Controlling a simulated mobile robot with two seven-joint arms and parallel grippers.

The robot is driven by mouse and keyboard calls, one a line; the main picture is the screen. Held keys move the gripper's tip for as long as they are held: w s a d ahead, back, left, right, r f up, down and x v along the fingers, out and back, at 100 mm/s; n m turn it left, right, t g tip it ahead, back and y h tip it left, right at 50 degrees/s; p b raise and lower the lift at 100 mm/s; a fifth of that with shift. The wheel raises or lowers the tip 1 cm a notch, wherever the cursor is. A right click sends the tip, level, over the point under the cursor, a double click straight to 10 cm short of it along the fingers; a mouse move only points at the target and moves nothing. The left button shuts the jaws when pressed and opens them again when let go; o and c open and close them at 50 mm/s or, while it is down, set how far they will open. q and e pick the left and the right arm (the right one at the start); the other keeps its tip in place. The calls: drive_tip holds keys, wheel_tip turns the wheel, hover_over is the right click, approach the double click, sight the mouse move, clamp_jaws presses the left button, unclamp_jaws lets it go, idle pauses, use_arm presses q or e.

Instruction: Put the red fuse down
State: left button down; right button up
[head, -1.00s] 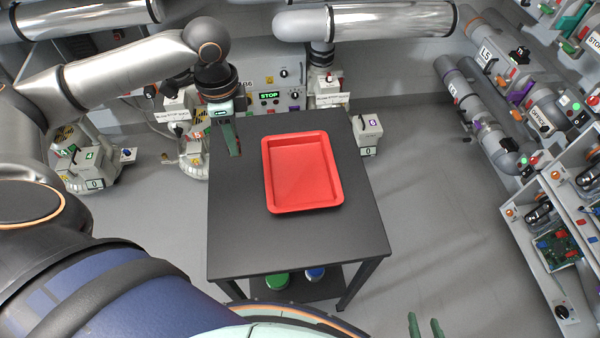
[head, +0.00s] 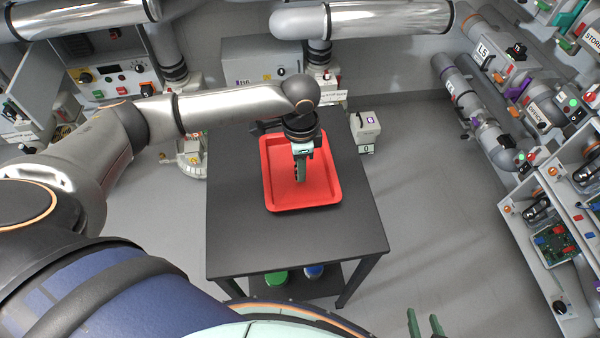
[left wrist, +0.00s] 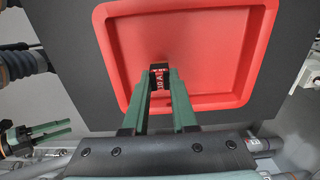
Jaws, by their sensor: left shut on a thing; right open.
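My left gripper (head: 300,180) is over the red tray (head: 272,190) on the dark table. In the left wrist view its green fingers (left wrist: 159,72) are shut on a small dark and red piece, the red fuse (left wrist: 159,79), above the tray's floor. I cannot tell whether the fuse touches the tray. In the head view the fuse is not clearly visible behind the fingers. The tray also fills much of the left wrist view (left wrist: 225,85). My right gripper (head: 425,322) is open and empty at the bottom edge of the head view, apart from the table.
The dark table (head: 235,240) has bare room around the tray. Green and blue round things (head: 276,278) sit on its lower shelf. Pipes and machine panels line the back and the right side. A small grey box (head: 365,132) stands behind the table's right corner.

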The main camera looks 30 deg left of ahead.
use_arm(q)
drive_tip(key=shift+f, duration=1.55)
drive_tip(key=c, duration=0.7)
unclamp_jaws()
wheel_tip(320, 180, up, 12)
drive_tip(key=shift+r+p, duration=0.1)
drive_tip(key=shift+p, duration=0.2)
drive_tip(key=shift+s, duration=0.1)
